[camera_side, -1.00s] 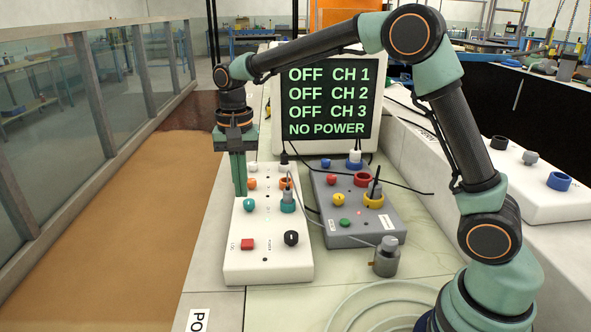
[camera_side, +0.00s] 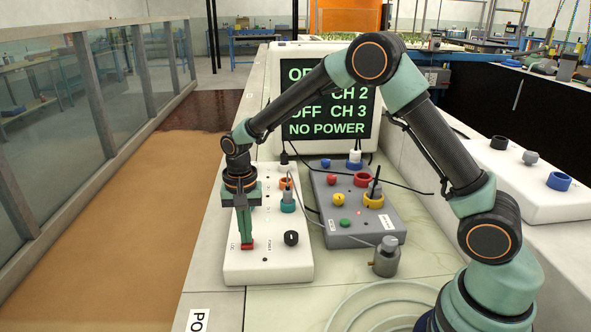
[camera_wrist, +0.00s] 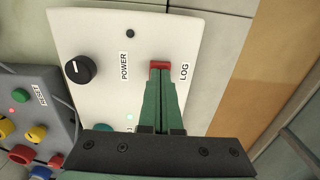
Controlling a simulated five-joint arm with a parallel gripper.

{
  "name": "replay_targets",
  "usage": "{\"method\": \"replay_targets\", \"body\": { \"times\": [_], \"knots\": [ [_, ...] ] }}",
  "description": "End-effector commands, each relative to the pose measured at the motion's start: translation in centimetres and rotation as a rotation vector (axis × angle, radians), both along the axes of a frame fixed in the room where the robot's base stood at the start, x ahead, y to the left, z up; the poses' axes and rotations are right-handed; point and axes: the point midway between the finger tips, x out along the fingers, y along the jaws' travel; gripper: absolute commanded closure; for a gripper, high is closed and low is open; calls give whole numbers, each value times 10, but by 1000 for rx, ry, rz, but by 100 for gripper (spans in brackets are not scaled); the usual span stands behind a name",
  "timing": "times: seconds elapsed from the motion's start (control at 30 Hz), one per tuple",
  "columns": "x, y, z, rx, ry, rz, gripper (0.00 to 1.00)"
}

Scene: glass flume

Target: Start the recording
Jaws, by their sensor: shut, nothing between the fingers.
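The white control box (camera_side: 266,268) has a red button (camera_side: 247,246) near its front left. In the wrist view this red button (camera_wrist: 160,65) sits beside the label LOG. My gripper (camera_side: 246,238) is shut and empty, pointing down, its tips at the red button and covering part of it; whether they touch or press it I cannot tell. The black knob (camera_side: 291,238) is right of the button; in the wrist view this knob (camera_wrist: 80,69) is near the label POWER. A small lamp (camera_wrist: 130,33) is dark. The monitor (camera_side: 330,128) reads NO POWER, CH 3 OFF; my arm covers part.
A grey box (camera_side: 350,238) with coloured knobs and plugged cables stands to the right. A small metal cylinder (camera_side: 386,258) with a cable stands in front of it. A sandy glass-walled flume (camera_side: 150,230) runs along the left. Another white box (camera_side: 530,195) is at far right.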

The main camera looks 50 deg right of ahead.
Motion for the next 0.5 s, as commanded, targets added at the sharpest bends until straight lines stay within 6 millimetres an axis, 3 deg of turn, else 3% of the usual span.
{"method": "replay_targets", "body": {
  "times": [0.17, 0.5],
  "knots": [
    [0, 0, 0, 0, 0, 0, 100],
    [-2, 0, -22, 0, 4, 0, 100]
  ]
}}
